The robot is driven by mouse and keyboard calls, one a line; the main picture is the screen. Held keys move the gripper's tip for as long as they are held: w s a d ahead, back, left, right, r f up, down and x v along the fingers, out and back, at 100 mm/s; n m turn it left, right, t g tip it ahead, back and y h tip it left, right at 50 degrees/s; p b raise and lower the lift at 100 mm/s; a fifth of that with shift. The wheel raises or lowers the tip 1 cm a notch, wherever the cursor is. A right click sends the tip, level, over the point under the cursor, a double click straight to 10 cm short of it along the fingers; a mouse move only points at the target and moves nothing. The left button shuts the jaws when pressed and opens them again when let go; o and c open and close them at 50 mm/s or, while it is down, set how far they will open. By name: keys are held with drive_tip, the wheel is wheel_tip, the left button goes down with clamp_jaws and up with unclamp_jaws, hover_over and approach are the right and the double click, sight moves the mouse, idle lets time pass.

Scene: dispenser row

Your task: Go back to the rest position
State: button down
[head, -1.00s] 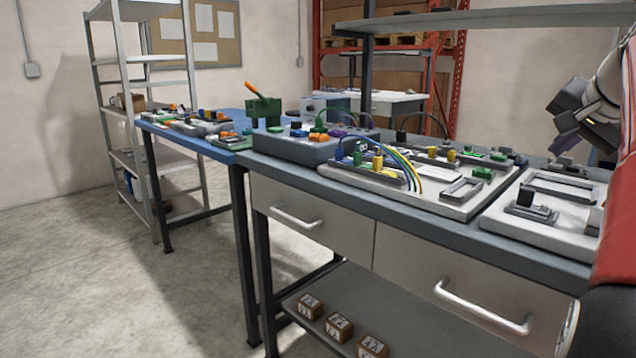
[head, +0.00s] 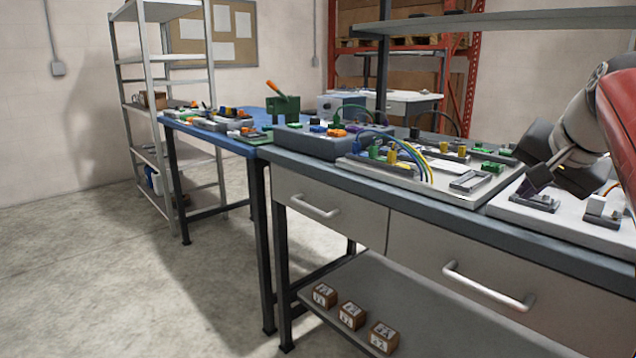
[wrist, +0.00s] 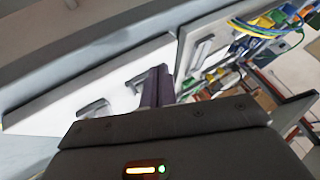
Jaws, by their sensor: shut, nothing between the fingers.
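My gripper (head: 540,180) is at the right of the head view, above the right-hand white board (head: 530,212) on the grey workbench (head: 425,212). It is shut and empty. In the wrist view my gripper's fingers (wrist: 157,88) are dark and together, with the white board (wrist: 60,105) below them. My arm reaches in from the right edge and hides part of the board and bench.
A board with green and yellow connectors and cables (head: 400,165) lies left of my gripper. A grey box with connectors (head: 318,143) stands farther left, near a blue table (head: 235,145). A shelf (head: 500,20) hangs above the bench. The floor (head: 110,260) at left is clear.

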drive_tip(key=s+a+f+n+g+y, duration=0.1)
drive_tip(key=s+a+f+n, duration=0.4)
drive_tip(key=s+a+f, duration=0.3)
drive_tip(key=a+f, duration=0.4)
drive_tip(key=a, duration=0.1)
drive_tip(key=shift+s+a+f+g, duration=0.15)
drive_tip(key=shift+a+f+g, duration=0.15)
drive_tip(key=c, duration=1.9)
unclamp_jaws()
drive_tip(key=s+a+f+n, duration=0.1)
drive_tip(key=s+a+f, duration=0.1)
drive_tip(key=s+f, duration=0.1)
drive_tip(key=s+a+f+n, duration=0.1)
drive_tip(key=s+f, duration=0.2)
drive_tip(key=f, duration=0.2)
drive_tip(key=s+a+f+n+g, duration=0.1)
drive_tip(key=s+a+f+n, duration=0.1)
drive_tip(key=s+f, duration=0.1)
drive_tip(key=shift+a+f, duration=0.35)
drive_tip(key=shift+f, duration=0.45)
drive_tip(key=shift+c, duration=0.2)
drive_tip(key=o, duration=0.5)
drive_tip(key=shift+f, duration=0.15)
drive_tip(key=shift+c, duration=0.2)
drive_tip(key=shift+o, duration=0.4)
drive_tip(key=shift+d, duration=0.1)
